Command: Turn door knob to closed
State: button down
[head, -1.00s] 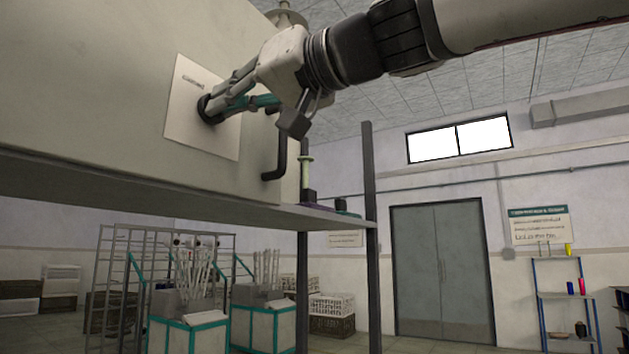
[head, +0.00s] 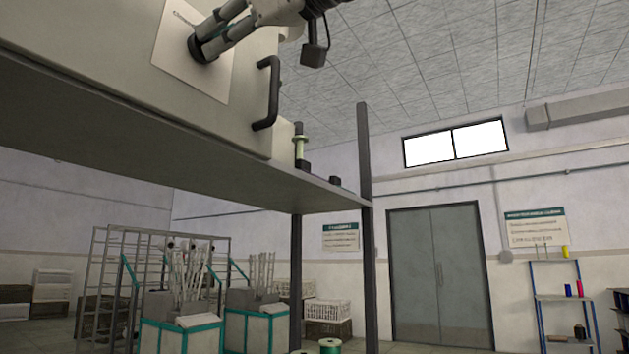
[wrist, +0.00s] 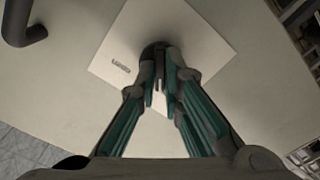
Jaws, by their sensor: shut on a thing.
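The door knob is a dark round knob (head: 197,50) on a pale square plate (head: 172,62) on the front of a big cream cabinet door (head: 110,40). My gripper (head: 206,44) is shut on the knob, its fingers on either side of it. In the wrist view the two teal-padded fingers (wrist: 161,72) meet at the knob (wrist: 153,50), which they partly hide. The plate (wrist: 205,40) sits behind it with a small label, too blurred to read surely. The knob's pointing direction cannot be told.
A dark bar handle (head: 270,92) stands out from the door to the right of the plate. The cabinet rests on a grey shelf (head: 170,150) with a dark post (head: 364,200). A small spool stand (head: 300,150) is beside the cabinet.

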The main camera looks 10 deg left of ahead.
jog(key=shift+n, duration=0.6)
jog(key=shift+b, duration=0.3)
jog(key=c, duration=1.7)
grip_release()
jog(key=v, duration=1.2)
